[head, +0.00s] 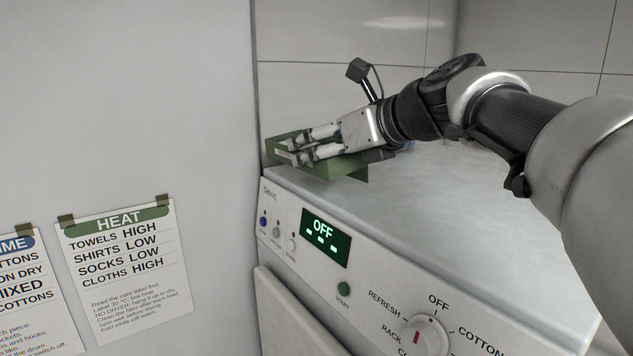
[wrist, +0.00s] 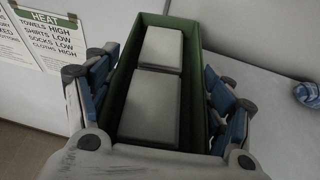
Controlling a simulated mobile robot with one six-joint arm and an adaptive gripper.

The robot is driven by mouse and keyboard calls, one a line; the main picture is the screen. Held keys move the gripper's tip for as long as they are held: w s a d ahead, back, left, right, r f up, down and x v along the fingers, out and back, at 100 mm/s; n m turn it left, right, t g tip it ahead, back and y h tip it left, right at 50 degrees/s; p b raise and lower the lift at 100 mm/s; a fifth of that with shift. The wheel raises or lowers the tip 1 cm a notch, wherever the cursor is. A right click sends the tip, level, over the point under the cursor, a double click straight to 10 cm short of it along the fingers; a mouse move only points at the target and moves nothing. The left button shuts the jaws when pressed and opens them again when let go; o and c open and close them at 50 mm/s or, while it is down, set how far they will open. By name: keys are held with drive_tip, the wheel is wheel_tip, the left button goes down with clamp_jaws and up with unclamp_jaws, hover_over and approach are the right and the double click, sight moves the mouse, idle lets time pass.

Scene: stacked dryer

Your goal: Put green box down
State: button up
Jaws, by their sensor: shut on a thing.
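The green box (head: 345,169) is at the left end of the dryer's white top in the head view, close to the grey wall. In the wrist view the box (wrist: 190,104) is an open-topped tray with two grey blocks (wrist: 151,100) inside. My gripper (head: 303,147) is shut on the box, with one finger at each long side; it also shows in the wrist view (wrist: 163,92). My gripper hides part of the box in the head view. I cannot tell whether the box's underside touches the dryer top (head: 430,190).
The dryer's front panel has a display (head: 326,238) reading OFF, a green start button (head: 344,289) and a dial (head: 426,335). A HEAT sign (head: 122,262) hangs on the left wall. A blue-striped item (wrist: 307,94) lies on the dryer top. Much of the top is clear.

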sight(323, 192)
drive_tip(key=shift+f, duration=2.35)
drive_tip(key=shift+f, duration=0.1)
drive_tip(key=o, duration=1)
drive_tip(key=shift+o, duration=0.2)
drive_tip(key=shift+f+b, duration=0.2)
drive_tip(key=shift+b, duration=0.55)
